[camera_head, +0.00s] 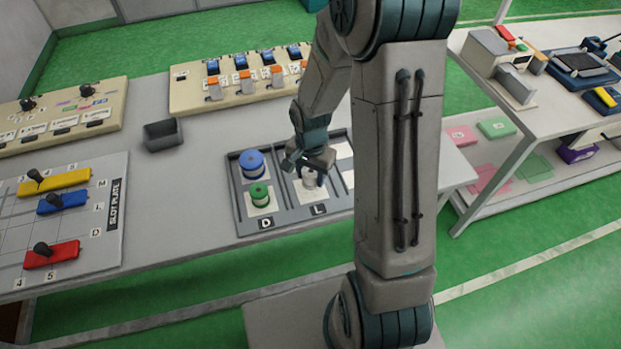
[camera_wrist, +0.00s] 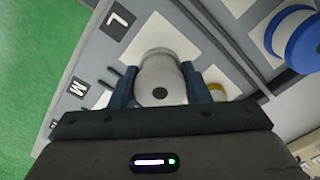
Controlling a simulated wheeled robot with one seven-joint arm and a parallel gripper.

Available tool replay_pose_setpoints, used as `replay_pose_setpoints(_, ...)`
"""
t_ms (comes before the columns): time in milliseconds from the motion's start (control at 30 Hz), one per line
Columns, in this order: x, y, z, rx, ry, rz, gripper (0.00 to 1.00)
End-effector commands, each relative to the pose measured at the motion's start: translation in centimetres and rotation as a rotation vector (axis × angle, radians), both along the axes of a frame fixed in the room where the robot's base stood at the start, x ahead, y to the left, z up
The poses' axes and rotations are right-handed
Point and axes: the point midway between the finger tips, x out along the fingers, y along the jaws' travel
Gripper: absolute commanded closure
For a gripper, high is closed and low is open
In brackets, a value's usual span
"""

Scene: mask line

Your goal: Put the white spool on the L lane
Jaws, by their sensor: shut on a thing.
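The white spool (camera_head: 310,179) is between the fingers of my gripper (camera_head: 309,168), over the front part of the L lane (camera_head: 322,198). In the wrist view the white spool (camera_wrist: 163,72) stands between the two dark blue fingers of my gripper (camera_wrist: 160,90), which are shut on it. The L label (camera_wrist: 118,22) lies just beyond it. I cannot tell whether the spool's base touches the lane.
The D lane, left of L, holds a blue spool (camera_head: 252,164) and a green spool (camera_head: 260,194). The lane right of L is partly behind my arm. A small grey bin (camera_head: 163,135) and a slot plate (camera_head: 110,240) stand left.

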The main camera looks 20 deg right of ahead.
Motion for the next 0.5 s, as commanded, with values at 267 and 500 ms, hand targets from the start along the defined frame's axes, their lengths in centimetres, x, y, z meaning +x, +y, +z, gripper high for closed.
replay_pose_setpoints(267, -0.1, 0.0, -2.6, 0.001, 0.002, 0.000, 0.82)
replay_pose_setpoints(500, 0.0, 0.0, -2.6, 0.001, 0.001, 0.000, 0.82)
